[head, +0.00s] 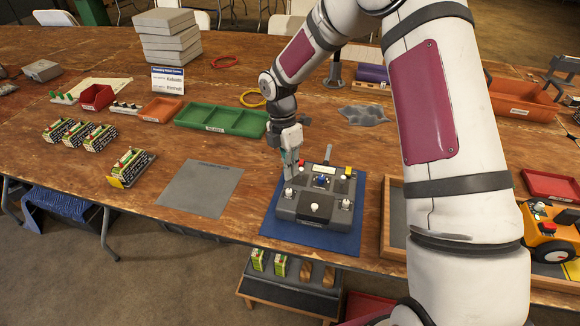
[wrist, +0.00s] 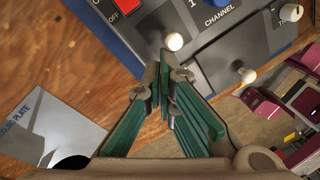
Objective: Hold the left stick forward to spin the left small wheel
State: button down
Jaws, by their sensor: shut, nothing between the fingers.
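The grey control box (head: 318,212) sits on a blue mat (head: 277,228). Its left stick has a white knob (head: 289,192), also seen in the wrist view (wrist: 174,41). My gripper (head: 289,175) is shut and empty, pointing down at the box's left side. In the wrist view its fingertips (wrist: 163,58) are close beside the left stick's knob; I cannot tell whether they touch it. A front middle knob (wrist: 248,75) and a right stick (wrist: 291,12) also show. An orange vehicle (head: 547,229) stands at the right with a small wheel (head: 555,255); which wheel it is, I cannot tell.
The box also bears a red switch (wrist: 125,5) and a blue channel knob (head: 321,181). Green (head: 222,118) and orange (head: 161,109) trays stand behind. A wooden-framed tray (head: 392,225) is close on the right.

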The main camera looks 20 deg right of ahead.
jog(key=a, duration=0.1)
jog(key=s+a, duration=0.1)
jog(key=a, duration=0.2)
jog(key=shift+s, duration=0.3)
notch_tip(320, 180, up, 10)
jog(key=a, duration=0.1)
jog(key=shift+s+a, duration=0.3)
